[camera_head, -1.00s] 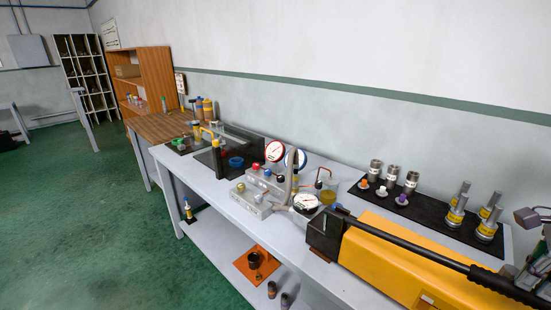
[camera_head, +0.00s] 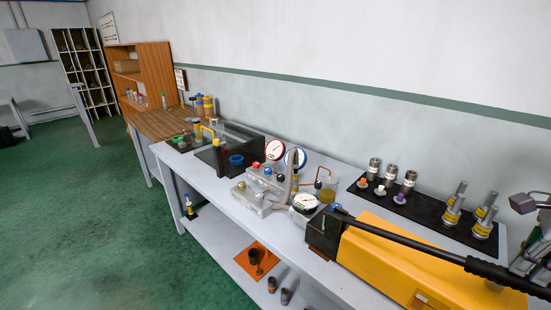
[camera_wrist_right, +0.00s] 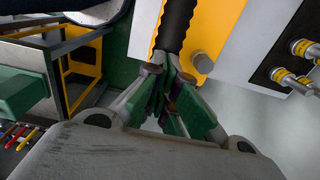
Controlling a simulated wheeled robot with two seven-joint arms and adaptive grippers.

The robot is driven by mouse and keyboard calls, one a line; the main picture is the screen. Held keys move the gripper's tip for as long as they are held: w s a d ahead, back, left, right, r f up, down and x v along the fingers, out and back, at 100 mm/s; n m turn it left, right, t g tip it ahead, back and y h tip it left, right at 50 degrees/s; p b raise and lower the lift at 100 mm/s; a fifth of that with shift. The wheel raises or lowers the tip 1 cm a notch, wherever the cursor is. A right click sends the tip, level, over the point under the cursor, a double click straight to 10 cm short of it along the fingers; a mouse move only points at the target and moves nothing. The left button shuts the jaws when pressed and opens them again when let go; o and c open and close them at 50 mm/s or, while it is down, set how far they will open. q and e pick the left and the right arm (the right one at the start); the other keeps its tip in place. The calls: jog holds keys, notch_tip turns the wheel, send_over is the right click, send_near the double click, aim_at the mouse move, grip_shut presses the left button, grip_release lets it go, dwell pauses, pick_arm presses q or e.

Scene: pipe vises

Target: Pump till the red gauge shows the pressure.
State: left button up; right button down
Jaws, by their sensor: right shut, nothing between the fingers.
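The red-rimmed gauge (camera_head: 276,150) stands upright on the bench; its needle is too small to read. Beside it are a blue-rimmed gauge (camera_head: 295,158) and a dark-rimmed gauge (camera_head: 305,202) lying face up. The yellow hand pump (camera_head: 392,262) is at the front right, with a long black lever (camera_head: 420,243) slanting down to the right edge. My right gripper shows partly at the right edge (camera_head: 530,254). In the right wrist view its fingers (camera_wrist_right: 168,92) are shut and empty, close to the lever's black ribbed grip (camera_wrist_right: 175,28); contact is unclear. My left gripper is out of view.
A grey valve block (camera_head: 258,194) with coloured knobs stands behind the pump. A black mat (camera_head: 428,208) with metal fittings and cylinders lies along the wall. An orange mat (camera_head: 243,262) is on the lower shelf.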

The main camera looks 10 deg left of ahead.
jog(key=shift+w+a+r+p, duration=0.1)
jog(key=shift+r+p, duration=0.9)
jog(key=shift+r, duration=0.6)
jog(key=shift+w+a+r+p, duration=0.1)
jog(key=shift+r+p, duration=0.85)
jog(key=shift+r, duration=0.65)
jog(key=shift+s+d+f+b, duration=0.1)
jog(key=shift+d+f+b, duration=0.1)
jog(key=shift+f+b, duration=0.5)
jog(key=shift+s+d+f+b, duration=0.15)
jog(key=shift+f+b, duration=0.4)
jog(key=shift+f, duration=0.3)
jog(key=shift+s+d+f+b, duration=0.1)
jog(key=shift+d+f+b, duration=0.1)
jog(key=shift+f+b, duration=0.5)
jog(key=shift+f, duration=0.15)
jog(key=shift+w+a+r+p, duration=0.1)
jog(key=shift+r+p, duration=0.35)
jog(key=shift+r, duration=0.1)
jog(key=shift+w+a+r+p, duration=0.1)
jog(key=shift+r+p, duration=0.3)
jog(key=shift+r, duration=0.1)
jog(key=shift+w+a+r+p, duration=0.1)
jog(key=shift+a+r+p, duration=0.1)
jog(key=shift+r+p, duration=0.3)
jog(key=shift+w+a+r+p, duration=0.15)
jog(key=shift+r+p, duration=0.15)
jog(key=shift+r, duration=0.5)
